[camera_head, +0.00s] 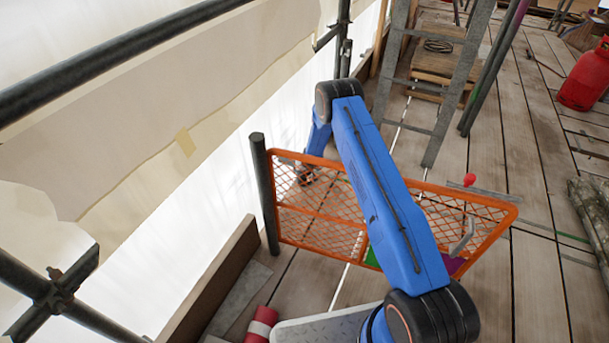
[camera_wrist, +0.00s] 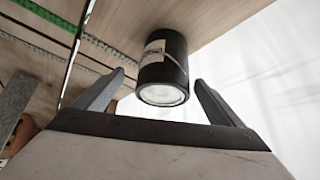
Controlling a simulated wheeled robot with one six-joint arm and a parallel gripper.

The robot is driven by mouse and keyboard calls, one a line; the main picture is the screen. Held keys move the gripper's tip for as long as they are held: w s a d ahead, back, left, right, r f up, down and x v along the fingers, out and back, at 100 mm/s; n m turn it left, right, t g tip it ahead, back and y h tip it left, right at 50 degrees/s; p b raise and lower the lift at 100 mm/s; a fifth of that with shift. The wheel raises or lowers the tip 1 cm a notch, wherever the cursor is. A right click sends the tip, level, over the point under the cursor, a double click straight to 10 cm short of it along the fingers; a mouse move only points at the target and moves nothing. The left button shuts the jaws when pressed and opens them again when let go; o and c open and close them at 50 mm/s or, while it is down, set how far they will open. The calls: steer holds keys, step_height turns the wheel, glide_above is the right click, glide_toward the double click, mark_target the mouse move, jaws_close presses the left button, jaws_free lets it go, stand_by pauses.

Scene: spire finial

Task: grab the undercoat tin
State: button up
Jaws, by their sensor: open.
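A dark cylindrical tin (camera_wrist: 176,68) with a pale label on its side shows in the wrist view, its round pale end facing me. Its far end meets the wooden boards. I cannot read the label, so I cannot confirm that it is the undercoat tin. My gripper (camera_wrist: 160,80) is open, with one finger to each side of the tin in the picture and a visible gap on both sides. The fingers do not appear to touch it. In the head view I cannot make out the tin; my arm and the orange mesh gate cover part of that area.
The orange mesh gate (camera_head: 345,228) stands across the plank walkway under my arm. A dark post (camera_head: 265,190) stands at its left end. Beyond are a metal ladder (camera_head: 446,95) and a red gas cylinder (camera_head: 585,77). A red-and-white roll (camera_head: 262,322) lies near the toe board. Planks (camera_head: 530,140) at right are mostly clear.

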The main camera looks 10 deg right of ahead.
steer(key=shift+a+x, duration=0.15)
steer(key=shift+x, duration=1.3)
steer(key=shift+a+x, duration=0.2)
steer(key=shift+x, duration=1.2)
steer(key=c, duration=1.6)
steer(key=shift+o, duration=0.2)
steer(key=shift+r, duration=0.1)
